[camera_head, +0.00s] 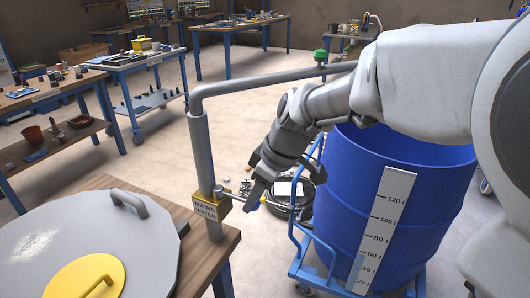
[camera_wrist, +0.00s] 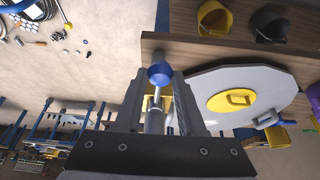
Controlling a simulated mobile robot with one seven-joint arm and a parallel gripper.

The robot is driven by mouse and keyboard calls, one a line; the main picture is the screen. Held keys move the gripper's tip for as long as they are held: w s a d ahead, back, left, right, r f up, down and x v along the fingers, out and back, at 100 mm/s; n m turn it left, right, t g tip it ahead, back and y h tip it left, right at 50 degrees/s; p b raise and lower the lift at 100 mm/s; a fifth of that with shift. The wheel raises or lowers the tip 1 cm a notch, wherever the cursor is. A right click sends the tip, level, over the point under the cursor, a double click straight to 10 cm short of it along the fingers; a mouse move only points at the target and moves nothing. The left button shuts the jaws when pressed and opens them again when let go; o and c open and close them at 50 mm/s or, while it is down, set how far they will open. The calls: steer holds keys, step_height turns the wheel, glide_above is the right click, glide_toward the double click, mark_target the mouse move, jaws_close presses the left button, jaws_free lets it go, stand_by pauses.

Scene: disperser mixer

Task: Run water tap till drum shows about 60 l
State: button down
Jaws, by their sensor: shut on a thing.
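The mains water tap is a grey upright pipe (camera_head: 202,155) with a brass-yellow valve block labelled MAINS WATER (camera_head: 209,205). A short lever (camera_head: 233,194) with a blue knob (camera_wrist: 160,75) sticks out from it. My gripper (camera_head: 255,192) is shut on the lever, whose knob shows between the fingers in the wrist view. The blue drum (camera_head: 340,195) stands at the right. Its white gauge (camera_head: 387,215) has a light blue column (camera_head: 356,268) in the lower part, with its top around the 40 to 60 l marks. The spout's end and any water stream are hidden behind my arm.
The drum stands on a blue trolley (camera_head: 297,237). A wooden bench (camera_head: 222,240) carries a large grey lid (camera_head: 110,235) with a yellow hatch (camera_head: 85,278). A coiled hose (camera_head: 291,205) lies on the floor behind my gripper. Open floor stretches behind the tap.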

steer(key=shift+w, duration=0.15)
stand_by(0.3)
steer(key=c, duration=0.5)
jaws_free()
steer(key=p+v, duration=0.4)
steer(key=v, duration=1.3)
steer(key=shift+d+r, duration=0.15)
steer(key=shift+d, duration=0.1)
steer(key=s+d+r+m+t+h+p, duration=0.3)
steer(key=s+d+m+h+p, duration=0.1)
steer(key=s+d+m+p, duration=0.6)
steer(key=s+d+m, duration=0.2)
steer(key=s+m, duration=0.1)
steer(key=s, duration=0.1)
steer(key=shift+s+d+t, duration=0.2)
steer(key=shift+s+t, duration=0.05)
steer(key=shift+t, duration=0.15)
